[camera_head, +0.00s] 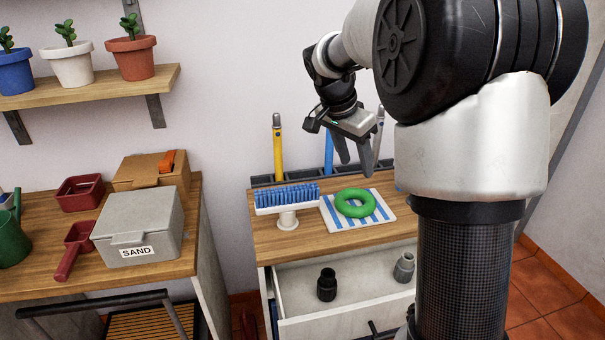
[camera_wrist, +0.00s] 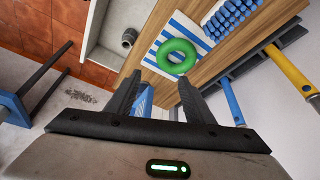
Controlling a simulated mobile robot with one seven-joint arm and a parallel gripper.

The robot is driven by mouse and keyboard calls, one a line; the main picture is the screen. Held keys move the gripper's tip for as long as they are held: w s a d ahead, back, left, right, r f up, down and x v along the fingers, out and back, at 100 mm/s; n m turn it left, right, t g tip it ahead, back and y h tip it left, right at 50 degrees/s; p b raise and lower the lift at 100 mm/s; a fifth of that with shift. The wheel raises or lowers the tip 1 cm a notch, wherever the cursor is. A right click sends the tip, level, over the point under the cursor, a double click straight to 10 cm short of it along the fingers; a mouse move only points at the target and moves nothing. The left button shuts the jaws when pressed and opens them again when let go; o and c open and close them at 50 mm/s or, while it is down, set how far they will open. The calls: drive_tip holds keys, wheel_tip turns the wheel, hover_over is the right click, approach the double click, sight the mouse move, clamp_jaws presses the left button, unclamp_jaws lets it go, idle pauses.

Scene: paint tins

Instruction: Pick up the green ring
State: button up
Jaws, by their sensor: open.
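The green ring (camera_head: 340,204) lies flat on a blue-and-white striped cloth (camera_head: 384,216) on the wooden top of a cabinet. In the wrist view the green ring (camera_wrist: 163,56) shows whole, just beyond the fingertips, with the striped cloth (camera_wrist: 184,22) under it. My gripper (camera_head: 358,170) hangs above the back of the cabinet top, higher than the ring and apart from it. In the wrist view my gripper (camera_wrist: 160,82) has its two fingers spread with nothing between them.
A blue-bristled brush (camera_head: 287,196) stands left of the cloth. Yellow (camera_head: 278,150) and blue (camera_head: 329,152) handles rise behind it. Below, an open drawer (camera_head: 345,318) holds a black fitting (camera_head: 326,285) and a grey one (camera_head: 404,267). A SAND box (camera_head: 138,228) sits on the left bench.

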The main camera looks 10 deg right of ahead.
drive_tip(key=b, duration=0.3)
hover_over(364, 206)
drive_tip(key=s+a, duration=0.1)
drive_tip(key=a, duration=0.1)
wheel_tip(364, 206, down, 12)
drive_tip(key=shift+d+f, duration=0.1)
drive_tip(key=shift+f, duration=0.05)
drive_tip(key=b+x, duration=0.1)
drive_tip(key=x, duration=0.4)
drive_tip(key=shift+f, duration=0.2)
clamp_jaws()
